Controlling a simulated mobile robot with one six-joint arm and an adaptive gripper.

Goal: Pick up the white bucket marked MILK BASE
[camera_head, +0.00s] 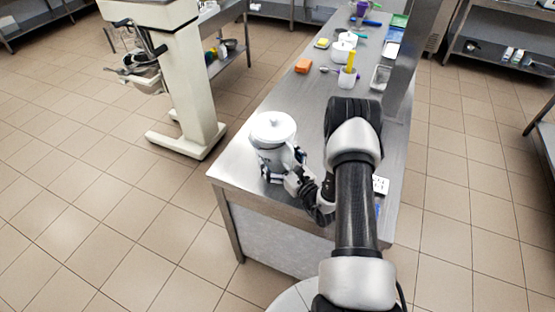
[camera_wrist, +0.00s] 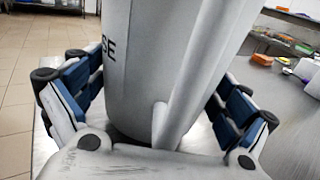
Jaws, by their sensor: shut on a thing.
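The white bucket (camera_head: 273,131) with a white lid stands upright at the near left end of the steel table (camera_head: 235,158) in the head view. In the wrist view the bucket (camera_wrist: 135,75) fills the middle, and the letters "SE" show at its left edge; the rest of the marking is out of sight. My gripper (camera_head: 272,170) is at the bucket's lower part. In the wrist view its blue-padded fingers (camera_wrist: 155,105) lie on both sides of the bucket, shut on it. I cannot tell whether the bucket's base touches the table.
A large cream mixer stand (camera_head: 185,80) stands on the floor left of the table.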

